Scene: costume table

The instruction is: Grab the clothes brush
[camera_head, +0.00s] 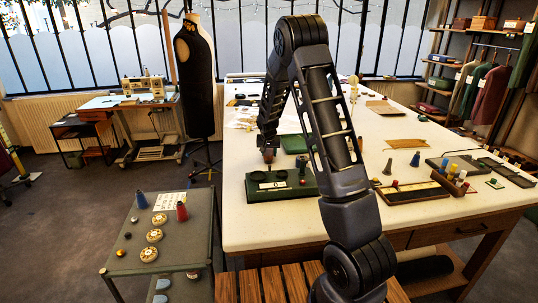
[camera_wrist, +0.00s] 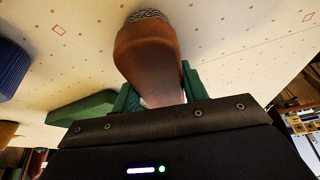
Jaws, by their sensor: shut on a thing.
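My gripper (camera_wrist: 158,85) is shut on the clothes brush (camera_wrist: 150,55), a brown rounded wooden body with a grey textured end. The green fingers press on both sides of the brush in the wrist view. In the head view my gripper (camera_head: 268,150) is at the table's left side, just behind a green board, and the brush is a small brown patch (camera_head: 268,157) below it. Whether the brush touches the tabletop is hard to tell.
The green board (camera_head: 256,191) with small items stands close in front on the white table (camera_head: 270,232). A brown tray (camera_head: 402,197) and several colored spools stand to the right. A low grey-green cart (camera_head: 185,248) with pincushions is at front left.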

